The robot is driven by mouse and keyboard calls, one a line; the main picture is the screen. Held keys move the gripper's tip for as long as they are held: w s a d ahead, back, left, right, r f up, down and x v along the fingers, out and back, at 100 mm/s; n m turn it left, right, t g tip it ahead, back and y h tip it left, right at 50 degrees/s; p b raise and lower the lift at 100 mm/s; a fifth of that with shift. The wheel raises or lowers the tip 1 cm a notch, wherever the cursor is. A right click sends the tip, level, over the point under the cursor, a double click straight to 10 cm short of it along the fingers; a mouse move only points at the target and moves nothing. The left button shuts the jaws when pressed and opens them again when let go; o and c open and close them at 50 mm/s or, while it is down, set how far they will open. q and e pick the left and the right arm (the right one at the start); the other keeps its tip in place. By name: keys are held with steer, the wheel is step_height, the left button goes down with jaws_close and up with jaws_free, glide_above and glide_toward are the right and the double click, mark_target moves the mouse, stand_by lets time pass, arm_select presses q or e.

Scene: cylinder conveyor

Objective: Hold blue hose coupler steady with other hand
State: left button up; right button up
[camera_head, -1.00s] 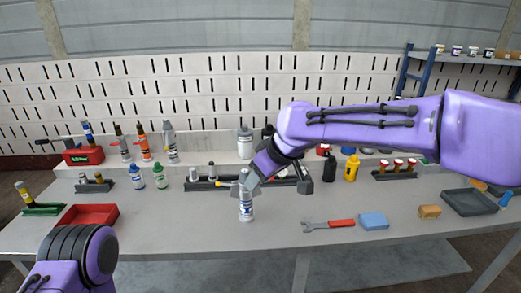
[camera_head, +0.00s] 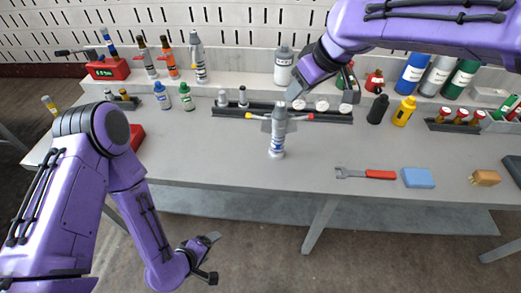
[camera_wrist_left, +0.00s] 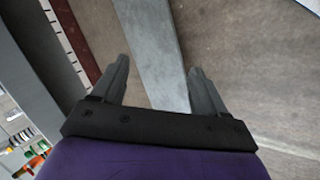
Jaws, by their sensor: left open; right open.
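A grey cylinder with a blue-and-white label (camera_head: 277,145) stands upright near the middle of the table. I cannot tell for sure that it is the blue hose coupler. My right gripper (camera_head: 280,120) is open at the cylinder's upper part, with its fingers at either side; contact is unclear. My left gripper (camera_head: 211,258) is open and empty, low in front of the table's front edge, well away from the cylinder. In the left wrist view, its two fingers (camera_wrist_left: 159,68) are spread, with only floor and a grey beam between them.
A black rack (camera_head: 232,112) with cylinders stands behind. A red tray (camera_head: 137,133) is partly behind my left arm. The table (camera_head: 215,160) is clear left of the cylinder.

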arm_select(q)
steer(key=w+d+r+n+t+h, duration=0.2)
steer(key=w+d+r+n+h, duration=0.1)
steer(key=w+d+r+h, duration=0.4)
steer(key=w+d+r+n+t+h, duration=0.25)
steer(key=w+d+r+h, duration=0.2)
steer(key=r, duration=0.45)
steer(key=n+t+y, duration=0.2)
steer(key=n+y, duration=0.1)
steer(key=n, duration=0.8)
glide_toward(282, 139)
steer(key=w+f, duration=0.1)
steer(key=f, duration=0.1)
steer(key=w+f, duration=0.1)
steer(key=w, duration=0.1)
steer(key=shift+f, duration=0.4)
steer(key=shift+w+d, duration=0.15)
steer(key=shift+w, duration=0.15)
steer(key=x, duration=0.9)
steer(key=shift+w+d+r, duration=0.1)
steer(key=shift+w+d, duration=0.15)
